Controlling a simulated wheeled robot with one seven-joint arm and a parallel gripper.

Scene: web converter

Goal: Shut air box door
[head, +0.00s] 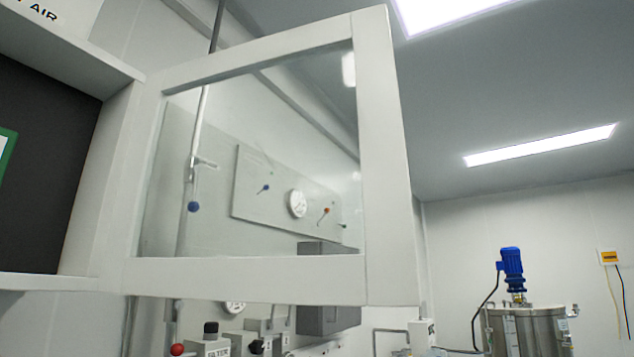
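The air box door (386,150) stands open in the head view, a white frame around a clear pane. It is hinged at its left side on the air box (112,180) and swings out toward me, its free edge at the right. The box's dark inside (50,150) shows at the left, with part of a green-edged item (5,150) at the picture's edge. Part of the lettering "AIR" shows above the opening. My gripper is not in view.
Through the pane show a wall panel with a gauge (297,204) and small valves. Below the door are a red knob (177,349) and grey boxes. A steel tank (528,330) with a blue motor (511,270) stands at the far right. The space right of the door looks clear.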

